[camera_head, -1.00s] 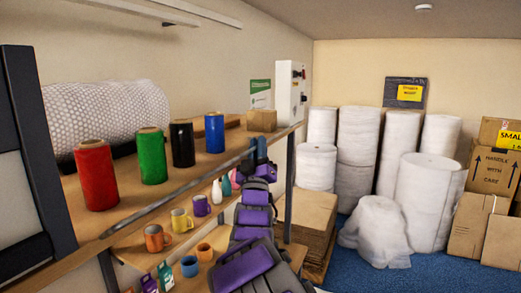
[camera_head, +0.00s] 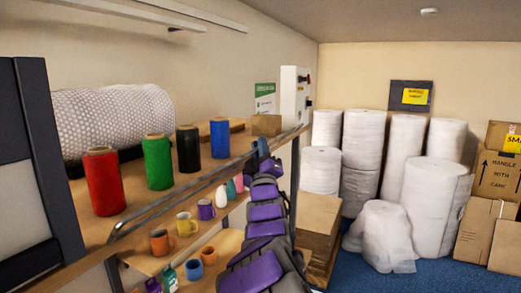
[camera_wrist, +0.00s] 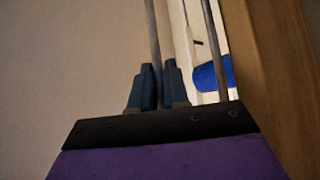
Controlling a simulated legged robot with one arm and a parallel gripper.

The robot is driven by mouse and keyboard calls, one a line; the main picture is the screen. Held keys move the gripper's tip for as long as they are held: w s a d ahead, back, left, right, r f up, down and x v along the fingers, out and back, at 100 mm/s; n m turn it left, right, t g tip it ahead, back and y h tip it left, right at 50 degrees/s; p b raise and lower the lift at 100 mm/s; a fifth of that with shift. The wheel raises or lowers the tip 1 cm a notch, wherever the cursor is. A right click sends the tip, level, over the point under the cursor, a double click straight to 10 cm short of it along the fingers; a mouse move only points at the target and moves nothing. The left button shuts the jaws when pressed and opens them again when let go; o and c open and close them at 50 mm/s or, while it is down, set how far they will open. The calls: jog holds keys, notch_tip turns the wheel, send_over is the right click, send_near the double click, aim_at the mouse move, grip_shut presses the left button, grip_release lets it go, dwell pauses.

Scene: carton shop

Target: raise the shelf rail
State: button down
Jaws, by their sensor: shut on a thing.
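The shelf rail (camera_head: 180,203) is a thin grey metal bar along the front edge of the wooden shelf. Its near left end shows a bent, loop-like shape close to the shelf edge. My gripper (camera_head: 262,147) is at the rail's far right part, with my purple and grey arm reaching up to it from below. In the wrist view, the two dark blue fingers of my gripper (camera_wrist: 159,82) are close together around a thin rod of the rail (camera_wrist: 152,35). A second rod shows to the right. The exact contact is partly hidden by the fingers.
Red (camera_head: 104,182), green (camera_head: 158,163), black (camera_head: 188,149) and blue (camera_head: 219,138) rolls stand on the shelf behind the rail. Mugs (camera_head: 187,223) and bottles stand on the lower shelf. A bubble-wrap roll (camera_head: 110,115) lies at the back.

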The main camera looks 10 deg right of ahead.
jog(key=c, duration=1.3)
grip_release()
jog(key=shift+a, duration=0.25)
jog(key=shift+o, duration=0.2)
jog(key=shift+a, duration=0.1)
jog(key=shift+f, duration=0.1)
jog(key=shift+s+f, duration=0.25)
jog(key=shift+s, duration=0.05)
jog(key=b+v, duration=0.3)
jog(key=v, duration=1.3)
jog(key=shift+s+a+f, duration=0.15)
jog(key=shift+s+f, duration=0.05)
